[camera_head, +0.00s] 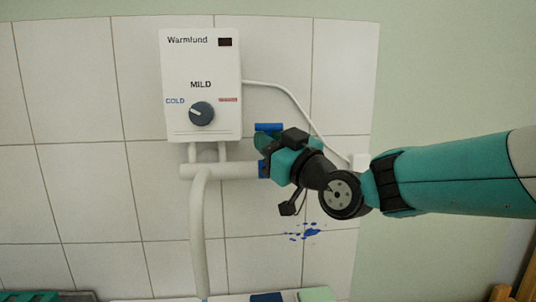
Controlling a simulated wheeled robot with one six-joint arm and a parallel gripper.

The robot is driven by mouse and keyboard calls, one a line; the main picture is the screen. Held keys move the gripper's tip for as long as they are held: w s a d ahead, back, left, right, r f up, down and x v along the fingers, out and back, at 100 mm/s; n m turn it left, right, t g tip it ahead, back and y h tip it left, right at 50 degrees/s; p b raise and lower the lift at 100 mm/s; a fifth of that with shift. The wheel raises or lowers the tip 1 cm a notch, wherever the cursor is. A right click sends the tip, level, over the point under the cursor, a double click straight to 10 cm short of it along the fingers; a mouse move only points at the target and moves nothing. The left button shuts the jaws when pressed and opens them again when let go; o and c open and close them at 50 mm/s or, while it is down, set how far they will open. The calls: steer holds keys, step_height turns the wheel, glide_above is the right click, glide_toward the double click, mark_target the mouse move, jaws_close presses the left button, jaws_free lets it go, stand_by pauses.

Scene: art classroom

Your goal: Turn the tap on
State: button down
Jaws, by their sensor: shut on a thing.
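The tap sits at the right end of a white horizontal pipe (225,171) under the water heater. Its blue handle (268,127) shows just above my gripper's fingers, and a blue collar (263,170) shows at the pipe's end below them. My gripper (264,144) reaches in from the right and is shut on the tap's handle. The fingers and gripper body hide the middle of the tap. I cannot tell the handle's exact angle. No running water is visible at the pipe.
A white water heater (200,65) labelled Warmlund, with a dark dial (201,113), hangs above. A white cable (291,98) runs to a wall box (359,161) behind my arm. Blue paint splashes (310,232) mark the tiles. Objects line the bottom edge.

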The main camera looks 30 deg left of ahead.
steer(key=shift+r, duration=0.1)
steer(key=c, duration=1.2)
jaws_free()
steer(key=shift+o, duration=0.2)
steer(key=shift+d, duration=0.1)
steer(key=shift+s+d+f, duration=0.1)
steer(key=shift+d+f, duration=0.2)
steer(key=b+v, duration=0.8)
steer(key=v, duration=0.8)
steer(key=shift+d+b, duration=0.3)
steer(key=shift+b, duration=0.1)
steer(key=shift+r, duration=0.1)
